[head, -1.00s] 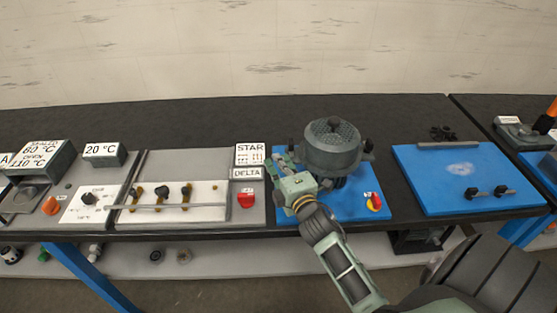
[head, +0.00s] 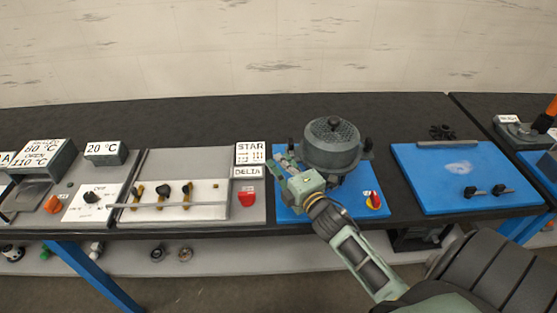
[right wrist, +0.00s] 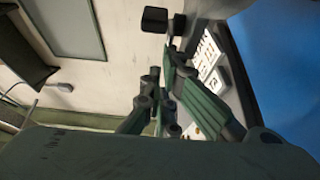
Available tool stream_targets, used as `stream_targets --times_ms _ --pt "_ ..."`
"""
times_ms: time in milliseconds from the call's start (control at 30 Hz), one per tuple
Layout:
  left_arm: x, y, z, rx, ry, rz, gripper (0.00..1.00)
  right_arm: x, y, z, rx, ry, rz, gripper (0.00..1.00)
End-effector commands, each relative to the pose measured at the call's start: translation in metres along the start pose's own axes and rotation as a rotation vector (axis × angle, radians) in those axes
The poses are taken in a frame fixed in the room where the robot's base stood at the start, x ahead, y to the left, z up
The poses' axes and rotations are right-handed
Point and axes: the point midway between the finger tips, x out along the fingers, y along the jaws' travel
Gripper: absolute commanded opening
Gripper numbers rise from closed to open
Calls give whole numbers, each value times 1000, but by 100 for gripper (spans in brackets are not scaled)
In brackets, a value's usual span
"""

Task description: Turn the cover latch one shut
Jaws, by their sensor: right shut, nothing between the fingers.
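A round grey housing with a dark mesh top (head: 333,144) stands on a blue base plate. A dark knob (head: 368,146) shows at its right side; I cannot tell which fitting is cover latch one. My right gripper (head: 284,163) is low at the left side of the housing, its fingers shut and empty. I cannot tell whether they touch it. In the right wrist view the shut fingers (right wrist: 166,72) point toward a black block-shaped knob (right wrist: 155,20), with a gap visible between. My left gripper is not in view.
A red and yellow switch (head: 373,200) is at the plate's front right. Left is a panel with a red knob (head: 247,199) and a label sign (head: 249,153). The bench behind the housing is clear.

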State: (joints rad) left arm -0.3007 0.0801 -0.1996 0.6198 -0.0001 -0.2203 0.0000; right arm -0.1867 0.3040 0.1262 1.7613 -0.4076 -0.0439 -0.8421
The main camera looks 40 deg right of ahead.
Motion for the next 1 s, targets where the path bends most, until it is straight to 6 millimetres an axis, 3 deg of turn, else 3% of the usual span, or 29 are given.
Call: stream_targets --times_ms 600,1000 --pt "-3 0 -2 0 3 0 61 -14 0 15 -7 280 -3 0" --pt "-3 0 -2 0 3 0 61 -19 0 20 -1 278 -1 0"
